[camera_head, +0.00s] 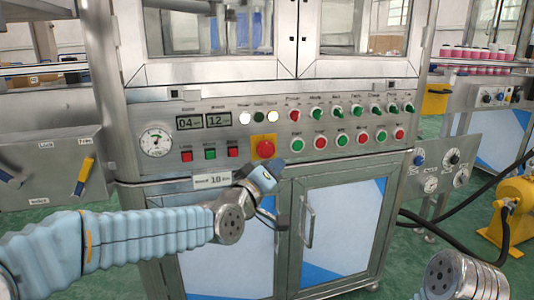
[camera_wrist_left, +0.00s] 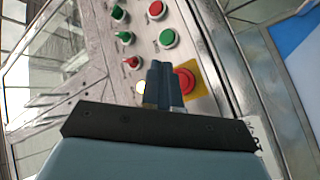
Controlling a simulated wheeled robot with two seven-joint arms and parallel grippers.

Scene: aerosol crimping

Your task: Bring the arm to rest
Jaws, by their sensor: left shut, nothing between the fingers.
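My left arm comes in from the left, sleeved in pale blue, and reaches toward the front of the steel machine. My left gripper (camera_head: 268,175) is in front of the panel, just below the red emergency stop button (camera_head: 264,148) on its yellow plate. In the left wrist view the fingers (camera_wrist_left: 163,84) are together and empty. The red button (camera_wrist_left: 187,80) shows just beside and partly behind them there; I cannot tell whether they touch it. My right gripper is out of view.
The control panel (camera_head: 232,160) carries a gauge (camera_head: 156,140), two displays and rows of red and green buttons and knobs. Cabinet doors with handles (camera_head: 307,225) are below. A side panel with a yellow-handled lever (camera_head: 84,172) is at left. Black hoses and a yellow machine (camera_head: 515,215) are at right.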

